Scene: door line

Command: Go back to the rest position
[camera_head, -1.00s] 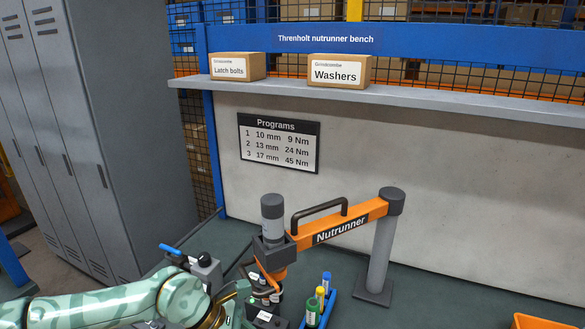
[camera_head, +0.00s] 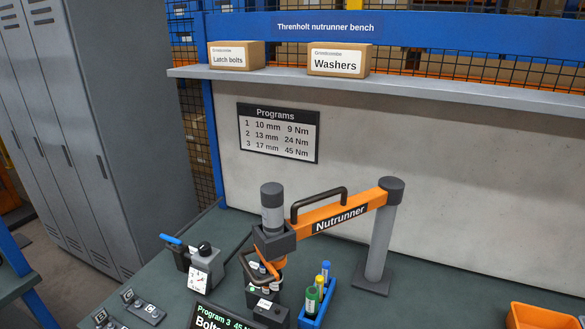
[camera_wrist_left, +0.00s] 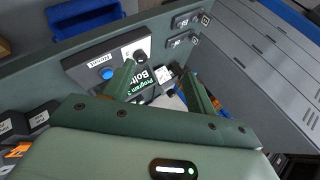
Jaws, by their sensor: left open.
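My left gripper (camera_wrist_left: 159,68) shows in the left wrist view with its two green fingers apart and nothing between them. Beyond the gap lies the display reading Program 3 (camera_wrist_left: 146,82). In the head view neither of my arms or grippers shows. The orange nutrunner (camera_head: 340,215) stands on the bench on its grey post. Its grey-and-black head (camera_head: 272,222) hangs over a dark block of parts on the bench top. The same display (camera_head: 220,318) is cut by the bottom edge of the head view.
A gauge unit with a blue lever (camera_head: 203,271) stands left of the nutrunner. A blue tray (camera_head: 318,312) holds several coloured sockets or bottles. An orange bin (camera_head: 545,318) is at the lower right. Grey lockers (camera_head: 125,120) stand at the left. A box with two buttons (camera_wrist_left: 108,62) shows in the wrist view.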

